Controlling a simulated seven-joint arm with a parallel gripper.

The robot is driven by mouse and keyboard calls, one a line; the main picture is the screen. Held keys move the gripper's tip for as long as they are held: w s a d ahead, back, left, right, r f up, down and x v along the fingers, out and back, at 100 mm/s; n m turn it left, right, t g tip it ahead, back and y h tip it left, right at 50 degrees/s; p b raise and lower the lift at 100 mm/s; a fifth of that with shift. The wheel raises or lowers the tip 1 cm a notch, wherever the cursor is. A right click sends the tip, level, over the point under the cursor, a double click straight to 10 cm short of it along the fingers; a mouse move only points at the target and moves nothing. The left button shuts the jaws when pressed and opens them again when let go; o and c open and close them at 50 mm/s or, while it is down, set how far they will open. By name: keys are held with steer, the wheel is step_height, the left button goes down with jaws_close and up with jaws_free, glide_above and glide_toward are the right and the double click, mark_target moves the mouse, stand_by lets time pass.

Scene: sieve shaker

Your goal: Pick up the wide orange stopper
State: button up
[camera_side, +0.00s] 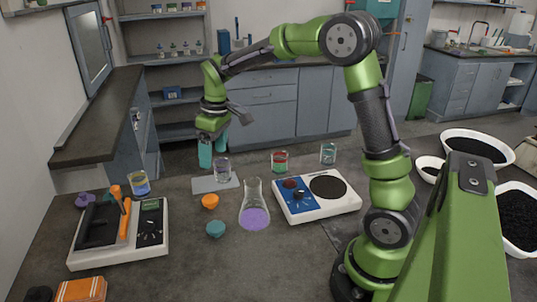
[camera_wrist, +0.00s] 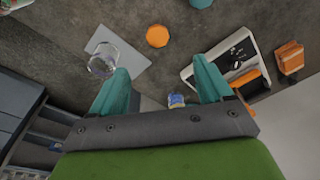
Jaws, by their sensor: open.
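The wide orange stopper (camera_side: 210,201) lies on the dark bench, between the grey plate and the teal stopper (camera_side: 215,229). In the wrist view the orange stopper (camera_wrist: 157,36) shows as a round orange disc, beyond the fingertips. My gripper (camera_side: 212,158) has teal fingers and hangs above the bench, behind and above the orange stopper in the side view. In the wrist view my gripper (camera_wrist: 160,68) is open, with nothing between its fingers. The stopper stands clear of both fingers.
A glass beaker (camera_side: 222,170) stands on the grey plate (camera_side: 202,186) close to my gripper. A flask with purple liquid (camera_side: 254,217) stands right of the stopper. A hot plate (camera_side: 316,209) is farther right. A device with an orange handle (camera_side: 150,238) is at left.

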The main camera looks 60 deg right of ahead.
steer(key=w+n, duration=0.1)
steer(key=n, duration=0.1)
glide_toward(210, 198)
steer(key=f, duration=0.8)
steer(key=shift+w+a+f, duration=0.25)
steer(key=shift+w+a, duration=0.05)
steer(key=shift+c, duration=0.4)
steer(key=c, duration=1)
steer(key=shift+c, duration=0.2)
steer(key=shift+r, duration=0.1)
